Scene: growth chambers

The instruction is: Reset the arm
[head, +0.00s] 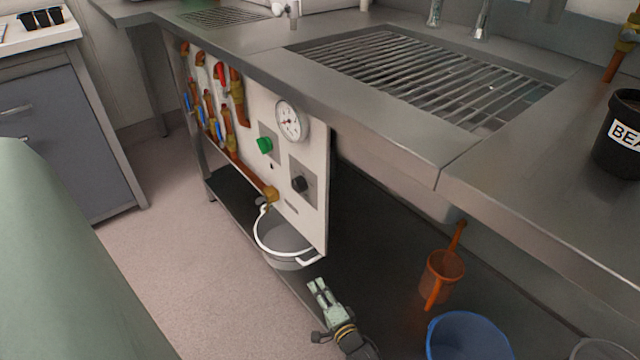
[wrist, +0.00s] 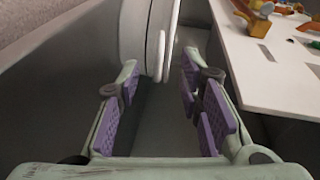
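My gripper (head: 318,285) is low in front of the bench, at the bottom middle of the head view. In the wrist view its purple-padded fingers (wrist: 160,72) stand apart with a clear gap. A white-rimmed pot (head: 285,262) with a side handle is just beyond the fingertips, below the valve panel. In the wrist view the pot's pale side (wrist: 132,30) and its white handle show at the far end of the gap. I see no grip on the handle; whether a finger touches it, I cannot tell.
The white valve panel (head: 312,222) with gauge and knobs hangs close above the pot. The steel bench edge (head: 350,130) overhangs. An orange jug (head: 440,275) and blue bucket (head: 468,338) stand to the right below. Open floor (head: 190,270) lies left.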

